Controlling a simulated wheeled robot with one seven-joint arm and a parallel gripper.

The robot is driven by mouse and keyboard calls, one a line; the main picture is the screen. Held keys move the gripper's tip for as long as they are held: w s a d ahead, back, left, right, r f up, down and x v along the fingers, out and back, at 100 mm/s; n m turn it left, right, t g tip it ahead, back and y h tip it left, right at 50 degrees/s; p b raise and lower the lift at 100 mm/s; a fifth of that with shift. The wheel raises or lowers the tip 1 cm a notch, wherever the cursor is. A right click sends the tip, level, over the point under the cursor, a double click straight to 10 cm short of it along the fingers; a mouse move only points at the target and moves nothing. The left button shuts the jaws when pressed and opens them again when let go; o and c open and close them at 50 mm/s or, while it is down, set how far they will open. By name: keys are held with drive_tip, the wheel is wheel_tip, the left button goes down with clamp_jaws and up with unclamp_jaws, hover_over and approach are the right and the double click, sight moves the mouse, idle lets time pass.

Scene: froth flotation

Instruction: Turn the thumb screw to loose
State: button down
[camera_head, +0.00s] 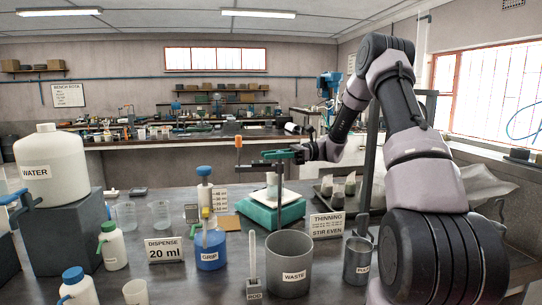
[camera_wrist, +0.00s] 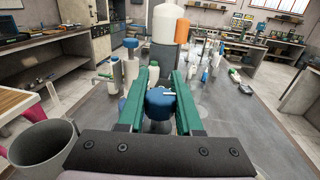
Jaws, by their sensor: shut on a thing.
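My gripper (camera_head: 272,157) reaches in from the right at the middle of the bench, above the teal stand (camera_head: 262,217) that holds a clear beaker (camera_head: 271,188). In the wrist view my gripper (camera_wrist: 163,92) has its two green fingers on either side of a round blue knob (camera_wrist: 160,106), which appears to be the thumb screw. The knob fills the gap between the fingers. A small pale bar shows on its top. In the head view the fingers hide the knob, so how far it is turned cannot be told there.
A blue-topped dispenser (camera_head: 204,190) stands left of my gripper. The waste beaker (camera_head: 289,270) is in front, with the thinning sign (camera_head: 327,225) to its right. An orange upright piece (camera_head: 238,143) stands by the fingers' left end. A water jug (camera_head: 50,168) is far left.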

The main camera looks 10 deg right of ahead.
drive_tip(key=n+g+h, duration=0.1)
drive_tip(key=g, duration=0.1)
drive_tip(key=n+g, duration=0.2)
drive_tip(key=s+n+g+h, duration=0.1)
drive_tip(key=g, duration=0.2)
drive_tip(key=shift+d+n+h, duration=0.25)
drive_tip(key=shift+n+h, duration=0.05)
drive_tip(key=shift+n, duration=0.1)
drive_tip(key=shift+s, duration=0.1)
drive_tip(key=c, duration=0.6)
unclamp_jaws()
wheel_tip(320, 180, up, 10)
drive_tip(key=shift+r, duration=0.1)
